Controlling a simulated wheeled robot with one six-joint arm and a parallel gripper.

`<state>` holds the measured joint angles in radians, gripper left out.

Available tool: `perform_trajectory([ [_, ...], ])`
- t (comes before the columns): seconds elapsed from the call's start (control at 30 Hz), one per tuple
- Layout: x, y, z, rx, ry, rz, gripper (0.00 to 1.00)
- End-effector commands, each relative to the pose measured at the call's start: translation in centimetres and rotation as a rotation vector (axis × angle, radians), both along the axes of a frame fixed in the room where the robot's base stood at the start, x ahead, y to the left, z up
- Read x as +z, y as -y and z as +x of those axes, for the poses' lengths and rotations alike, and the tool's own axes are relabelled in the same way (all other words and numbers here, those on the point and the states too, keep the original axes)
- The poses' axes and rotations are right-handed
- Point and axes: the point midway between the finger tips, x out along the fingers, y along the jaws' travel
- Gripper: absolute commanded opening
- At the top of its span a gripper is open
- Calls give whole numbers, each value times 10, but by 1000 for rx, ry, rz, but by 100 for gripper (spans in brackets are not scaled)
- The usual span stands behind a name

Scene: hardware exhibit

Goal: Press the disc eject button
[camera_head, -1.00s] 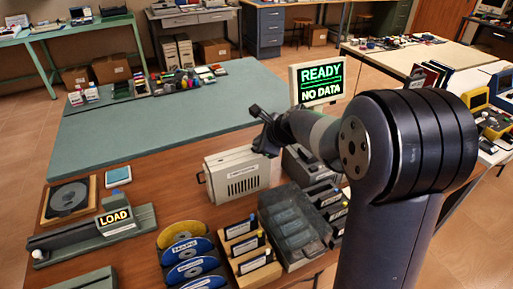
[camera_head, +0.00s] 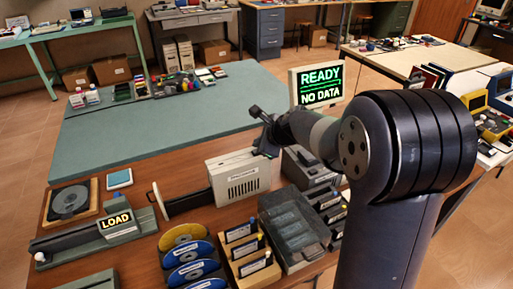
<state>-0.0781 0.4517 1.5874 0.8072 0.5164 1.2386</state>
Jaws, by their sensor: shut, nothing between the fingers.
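The cream disc drive (camera_head: 240,176) with a slotted side stands on the brown table. A dark tray (camera_head: 190,202) with a pale upright front plate (camera_head: 161,201) sticks out of its left side. My gripper (camera_head: 265,149) is at the drive's upper right edge, shut and empty. I cannot tell whether it touches the drive. The eject button cannot be made out; my gripper or the drive's far side may hide it.
A monitor (camera_head: 318,83) reads "READY NO DATA". Blue and yellow discs (camera_head: 190,250), labelled cartridges (camera_head: 243,244) and a grey tray (camera_head: 292,232) stand in front. The green mat (camera_head: 150,125) behind is mostly clear.

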Motion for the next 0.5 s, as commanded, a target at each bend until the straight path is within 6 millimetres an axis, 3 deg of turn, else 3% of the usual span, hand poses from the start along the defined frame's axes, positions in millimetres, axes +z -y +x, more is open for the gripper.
perform_trajectory([
  [0.33, 2, 0, 0, -1, 1, 0, 0],
  [0.5, 14, 0, 0, 0, 1, 1, 0],
])
